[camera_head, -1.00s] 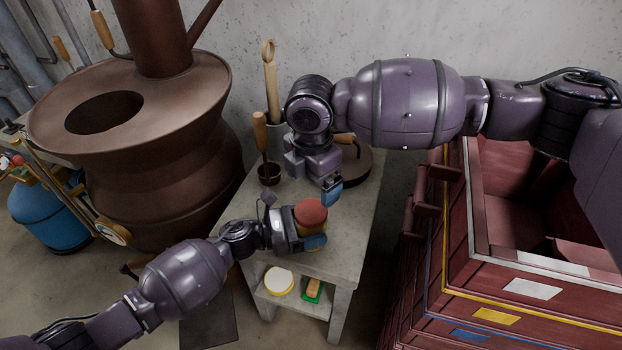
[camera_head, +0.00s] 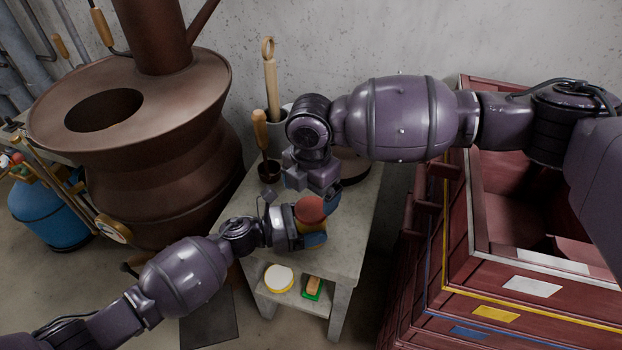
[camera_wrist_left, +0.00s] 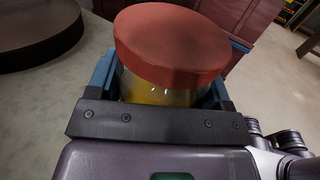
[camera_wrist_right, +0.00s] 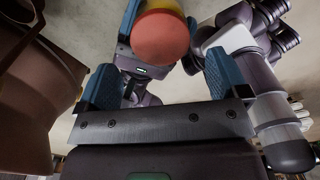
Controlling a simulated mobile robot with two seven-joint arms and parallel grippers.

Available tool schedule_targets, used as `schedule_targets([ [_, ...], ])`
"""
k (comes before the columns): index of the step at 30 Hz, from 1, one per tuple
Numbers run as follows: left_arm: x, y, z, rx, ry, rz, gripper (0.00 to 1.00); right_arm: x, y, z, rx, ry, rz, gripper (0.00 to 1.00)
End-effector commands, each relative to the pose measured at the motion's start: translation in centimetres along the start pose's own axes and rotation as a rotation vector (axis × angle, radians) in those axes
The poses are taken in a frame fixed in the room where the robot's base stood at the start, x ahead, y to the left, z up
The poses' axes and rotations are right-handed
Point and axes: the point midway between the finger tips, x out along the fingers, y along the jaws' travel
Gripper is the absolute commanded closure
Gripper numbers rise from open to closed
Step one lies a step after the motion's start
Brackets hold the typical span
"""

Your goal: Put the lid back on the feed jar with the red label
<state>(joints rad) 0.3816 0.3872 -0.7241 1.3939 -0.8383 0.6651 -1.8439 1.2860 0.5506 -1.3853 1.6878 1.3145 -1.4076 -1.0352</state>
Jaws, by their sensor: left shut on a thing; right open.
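No red label is visible; the fingers hide much of the jar's side. My left gripper (camera_head: 308,230) is shut around the jar's body, below the lid. My right gripper (camera_head: 314,187) is open and empty, just behind and above the lid. In the right wrist view the lid (camera_wrist_right: 161,38) shows beyond the open fingers.
A dark round plate (camera_head: 354,166) lies behind, partly covered by my right arm. The lower shelf holds a white-and-yellow round thing (camera_head: 279,278) and a green-edged block (camera_head: 313,288).

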Motion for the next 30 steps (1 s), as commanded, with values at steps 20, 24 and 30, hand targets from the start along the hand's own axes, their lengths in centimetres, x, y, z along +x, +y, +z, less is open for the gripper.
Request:
schedule_targets([
  [20,0.0,0.0,0.0,0.000,0.000,0.000,0.93,4.5,0.0,0.0,0.000,0.000,0.000,0.07],
  [24,0.0,0.0,0.0,0.000,0.000,0.000,0.93,4.5,0.0,0.0,0.000,0.000,0.000,0.15],
  [30,0.0,0.0,0.0,0.000,0.000,0.000,0.93,4.5,0.0,0.0,0.000,0.000,0.000,0.46],
])
